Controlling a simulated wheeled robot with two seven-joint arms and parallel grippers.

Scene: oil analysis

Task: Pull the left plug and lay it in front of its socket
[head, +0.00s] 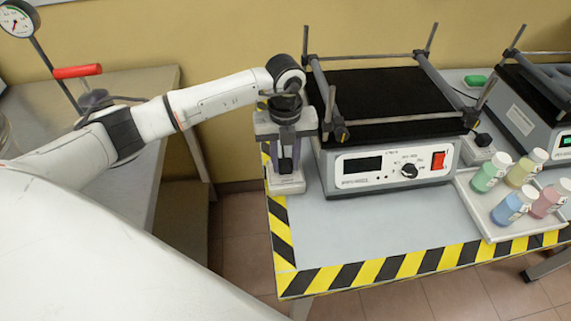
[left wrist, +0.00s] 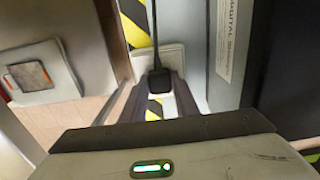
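The left plug is black with a cord. It shows in the left wrist view (left wrist: 160,82) and stands at the pale socket block (left wrist: 172,56). In the head view the socket block (head: 287,186) sits at the table's left edge, beside the left shaker. My left gripper (head: 285,160) points down right above this block, with the dark plug between its fingers. In the left wrist view the fingers (left wrist: 160,98) flank the plug closely. Whether they touch it is not clear. My right gripper is not in view.
The left shaker (head: 398,172) stands just right of my left gripper, its metal posts close by. A second socket with a black plug (head: 483,140) lies further right. A tray (head: 487,222) holds several coloured bottles. The striped front table area (head: 370,235) is clear.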

